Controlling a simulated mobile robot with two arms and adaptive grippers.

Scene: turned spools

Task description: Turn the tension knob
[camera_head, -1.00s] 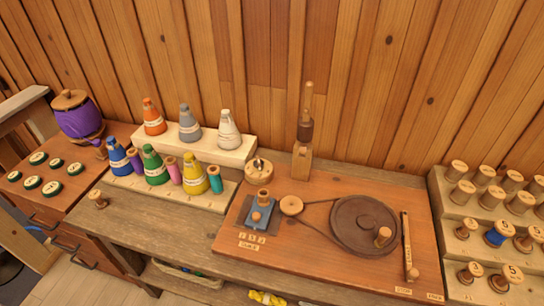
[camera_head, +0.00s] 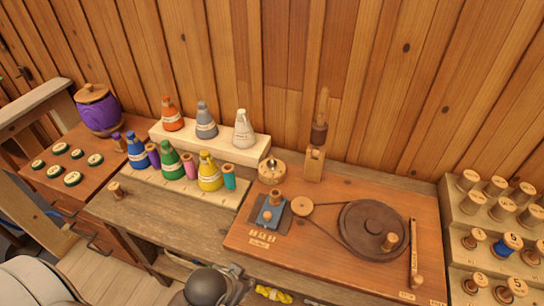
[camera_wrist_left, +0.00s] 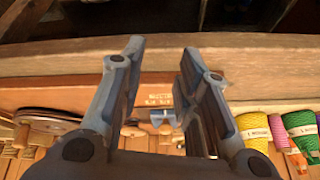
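A round wooden dial (camera_head: 271,172) with a small dark metal part on top sits at the back left of the reddish-brown winding board (camera_head: 330,262). A blue block (camera_head: 270,214) with wooden knobs stands in front of it, behind a small label. I cannot tell for sure which of these is the tension knob. My left gripper (camera_wrist_left: 160,60) is open and empty in the left wrist view, facing the bench's front edge, with the blue block (camera_wrist_left: 158,118) beyond its fingers. In the head view my left wrist shows at the bottom, in front of the bench. My right gripper is not in view.
A dark wheel (camera_head: 374,230) is belted to a small wooden pulley (camera_head: 302,206). A wooden post (camera_head: 316,150) stands behind. Coloured thread cones, such as the yellow one (camera_head: 210,175), fill steps at left. A stepped spool rack (camera_head: 458,215) is at right.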

